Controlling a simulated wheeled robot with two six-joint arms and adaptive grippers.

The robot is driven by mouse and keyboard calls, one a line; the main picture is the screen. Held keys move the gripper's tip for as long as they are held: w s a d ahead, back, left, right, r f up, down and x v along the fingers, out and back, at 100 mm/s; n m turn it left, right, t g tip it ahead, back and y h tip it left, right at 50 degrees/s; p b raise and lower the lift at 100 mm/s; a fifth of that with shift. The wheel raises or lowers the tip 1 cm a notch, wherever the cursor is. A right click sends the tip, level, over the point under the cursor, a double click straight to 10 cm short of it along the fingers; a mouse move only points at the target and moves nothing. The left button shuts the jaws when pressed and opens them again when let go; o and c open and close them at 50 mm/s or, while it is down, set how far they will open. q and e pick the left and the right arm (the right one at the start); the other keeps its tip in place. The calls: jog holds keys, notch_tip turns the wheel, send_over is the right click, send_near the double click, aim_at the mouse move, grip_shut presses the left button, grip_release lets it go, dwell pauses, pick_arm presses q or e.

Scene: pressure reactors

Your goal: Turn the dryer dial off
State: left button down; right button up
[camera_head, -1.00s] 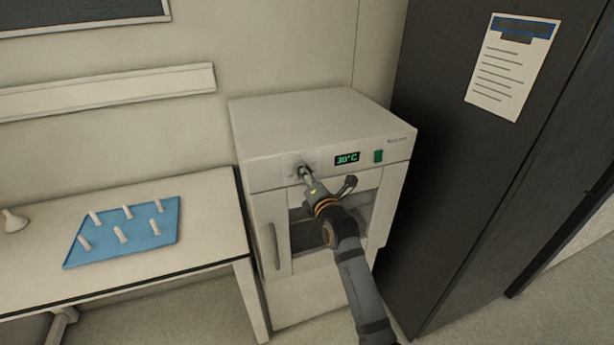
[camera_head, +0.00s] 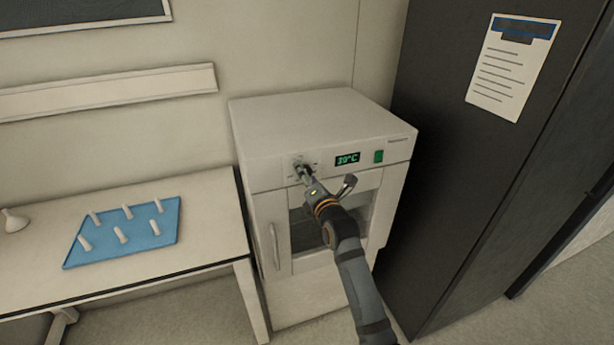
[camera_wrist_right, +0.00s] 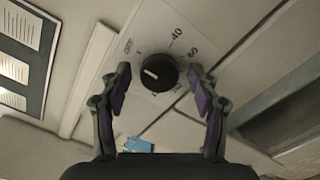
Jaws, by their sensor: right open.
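The dryer (camera_head: 310,125) is a white box with a lit green display (camera_head: 347,159) that seems to read 30°C or 39°C. Its black round dial (camera_wrist_right: 158,73) shows in the right wrist view, with a white pointer line toward the left and marks such as 40 and 60 around it. My right gripper (camera_wrist_right: 158,92) is open, its two fingers on either side of the dial. I cannot tell whether they touch it. In the head view my right gripper (camera_head: 303,170) reaches the dryer's front panel and largely hides the dial. My left gripper is not in view.
A green switch (camera_head: 378,156) sits right of the display. The dryer door has a vertical handle (camera_head: 274,247). A table (camera_head: 200,205) with a blue tray (camera_head: 160,240) of white pegs stands at left. A dark cabinet (camera_head: 450,120) stands close at right.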

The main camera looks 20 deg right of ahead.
jog(key=s, duration=1.2)
jog(key=shift+d, duration=0.2)
jog(key=s+f+m+g, duration=0.2)
jog(key=f+m+g, duration=0.15)
jog(key=f, duration=0.95)
jog(key=s+d+f+m+g, duration=0.1)
jog(key=s+f+m+g, duration=0.2)
jog(key=f, duration=1)
jog(key=s+f+m+g, duration=0.2)
jog(key=f+m, duration=0.3)
jog(key=f, duration=0.8)
jog(key=s+d+f+m+g, duration=0.2)
jog(key=s+f+m, duration=0.2)
jog(key=s+f, duration=0.6)
jog(key=s+d+f+m+g, duration=0.1)
jog(key=s+f+m+g, duration=0.1)
jog(key=s+f, duration=0.3)
jog(key=s+d+f+m+g+h, duration=0.1)
jog(key=s+f+m, duration=0.3)
jog(key=s, duration=0.9)
jog(key=s+d+f+m+g, duration=0.3)
jog(key=s+f, duration=0.2)
jog(key=s, duration=0.4)
jog(key=shift+s+f+m, duration=0.2)
jog(key=shift+f+m, duration=0.15)
